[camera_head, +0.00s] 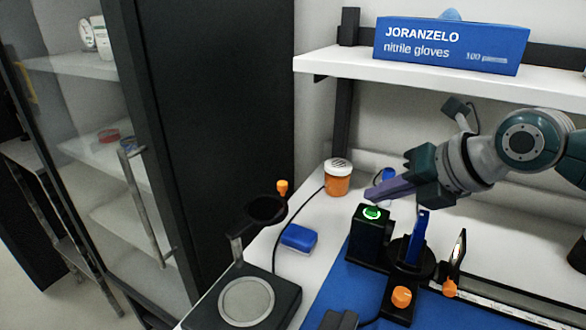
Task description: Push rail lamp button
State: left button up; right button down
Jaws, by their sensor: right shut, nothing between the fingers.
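The rail lamp is a black box (368,240) at the back of the blue mat. Its round button (372,212) on top glows green. My right gripper (372,195) comes in from the right, its purple-grey fingers shut and empty. The fingertips appear just above the button in the picture; a small gap shows, but I cannot judge the depth. My left gripper is not in view.
Beside the lamp stand a round black holder with a blue piece (418,238) and orange knobs (401,297). An orange jar (337,182) and a blue block (298,238) are behind and left. A black stand (283,293) is front left. A shelf (345,66) with a glove box (450,45) hangs above.

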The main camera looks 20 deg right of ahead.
jog(key=shift+r, duration=0.1)
notch_tip(320, 180, up, 6)
jog(key=p, duration=0.4)
jog(key=shift+d, duration=0.1)
